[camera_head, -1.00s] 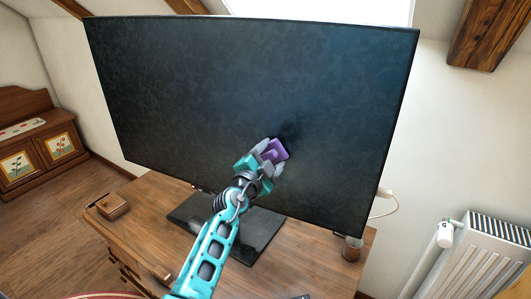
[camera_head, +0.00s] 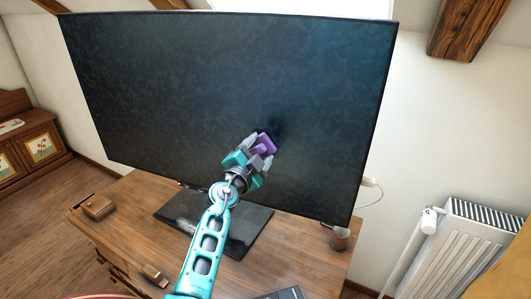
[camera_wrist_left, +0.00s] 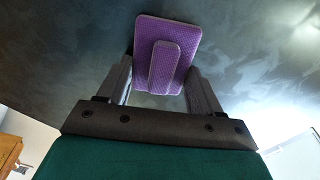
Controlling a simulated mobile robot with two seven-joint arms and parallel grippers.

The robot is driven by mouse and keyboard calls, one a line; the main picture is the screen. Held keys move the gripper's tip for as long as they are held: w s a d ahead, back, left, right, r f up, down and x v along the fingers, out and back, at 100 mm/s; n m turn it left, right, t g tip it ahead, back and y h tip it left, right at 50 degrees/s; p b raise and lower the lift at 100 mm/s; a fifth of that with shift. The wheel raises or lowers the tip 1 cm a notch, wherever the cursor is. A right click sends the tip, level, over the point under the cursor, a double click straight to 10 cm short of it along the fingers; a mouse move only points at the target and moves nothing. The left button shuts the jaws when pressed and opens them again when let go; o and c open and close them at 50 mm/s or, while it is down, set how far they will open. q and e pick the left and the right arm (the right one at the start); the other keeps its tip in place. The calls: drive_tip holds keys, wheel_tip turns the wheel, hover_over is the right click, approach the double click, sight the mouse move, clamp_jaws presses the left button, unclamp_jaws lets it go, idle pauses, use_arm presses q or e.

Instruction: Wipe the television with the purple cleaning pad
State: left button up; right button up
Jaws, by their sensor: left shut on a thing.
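The television (camera_head: 200,85) stands on a wooden cabinet, its large dark screen covered in faint smudgy patches. My left gripper (camera_head: 258,150) is in front of the lower middle of the screen, shut on the purple cleaning pad (camera_head: 266,142). In the left wrist view the pad (camera_wrist_left: 184,36) shows its handle (camera_wrist_left: 165,68) between the two fingers (camera_wrist_left: 162,85), with its flat side toward the screen (camera_wrist_left: 70,45). The pad is at or very close to the screen; I cannot tell if it touches. My right gripper is not in view.
The cabinet top (camera_head: 135,200) holds a small wooden box (camera_head: 98,207) at left, a cup (camera_head: 340,239) at right and a dark flat object (camera_head: 280,294) at the front edge. A white radiator (camera_head: 470,250) stands at the right. A carved chest (camera_head: 40,150) is at the far left.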

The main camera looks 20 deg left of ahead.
use_arm(q)
drive_tip(key=a, duration=0.5)
drive_tip(key=shift+w+r, duration=0.1)
drive_tip(key=shift+r, duration=0.1)
drive_tip(key=shift+d, duration=0.15)
drive_tip(key=shift+d+f, duration=0.1)
drive_tip(key=shift+d, duration=3.65)
drive_tip(key=shift+w+a, duration=0.1)
drive_tip(key=shift+w+a+f, duration=0.1)
drive_tip(key=shift+w+a, duration=0.05)
drive_tip(key=shift+a, duration=1.4)
drive_tip(key=a, duration=0.4)
drive_tip(key=shift+a+r, duration=0.2)
